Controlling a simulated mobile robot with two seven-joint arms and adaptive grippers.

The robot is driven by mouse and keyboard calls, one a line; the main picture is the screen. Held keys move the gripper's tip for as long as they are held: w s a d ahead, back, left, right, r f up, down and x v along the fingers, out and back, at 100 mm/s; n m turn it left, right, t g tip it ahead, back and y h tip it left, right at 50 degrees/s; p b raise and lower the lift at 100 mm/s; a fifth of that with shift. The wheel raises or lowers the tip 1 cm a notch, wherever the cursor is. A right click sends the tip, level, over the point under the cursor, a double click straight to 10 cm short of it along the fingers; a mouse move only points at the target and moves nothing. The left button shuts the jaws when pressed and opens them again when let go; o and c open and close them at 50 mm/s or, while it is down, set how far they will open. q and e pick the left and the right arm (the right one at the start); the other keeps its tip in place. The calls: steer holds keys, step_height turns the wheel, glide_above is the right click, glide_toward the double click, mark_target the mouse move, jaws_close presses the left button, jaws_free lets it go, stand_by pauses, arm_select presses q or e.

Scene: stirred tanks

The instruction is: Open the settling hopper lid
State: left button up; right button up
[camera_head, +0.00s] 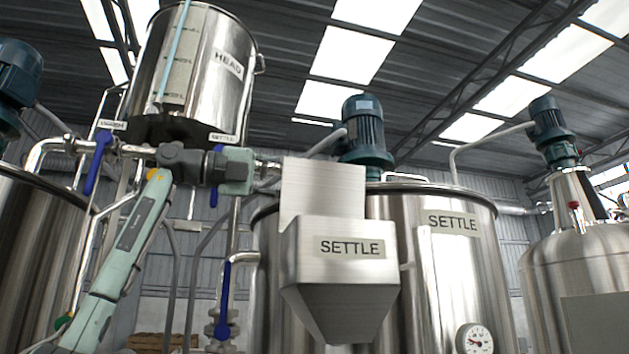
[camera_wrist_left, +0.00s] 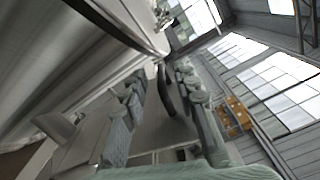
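The settling hopper (camera_head: 341,275) is a grey metal box with a tapered bottom and a SETTLE label, in the middle of the head view. Its lid appears to be the flat metal plate (camera_head: 323,185) standing upright above the box. My left arm reaches in from the left, and my left gripper (camera_wrist_left: 158,78) is beside the plate's left edge; its fingertips are not clear in the head view. In the left wrist view its two fingers are apart, with a dark curved bar (camera_wrist_left: 166,92) showing between them. I cannot tell whether they touch it. My right gripper is out of view.
A steel tank (camera_head: 455,255) labelled SETTLE, with a motor (camera_head: 363,128) and a gauge (camera_head: 474,339), stands behind the hopper. A HEAD tank (camera_head: 205,70) hangs above my left arm. Pipes with blue valve handles (camera_head: 97,162) run close to the arm.

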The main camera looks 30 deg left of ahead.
arm_select(q)
steer(key=v, duration=1)
steer(key=shift+a, duration=0.1)
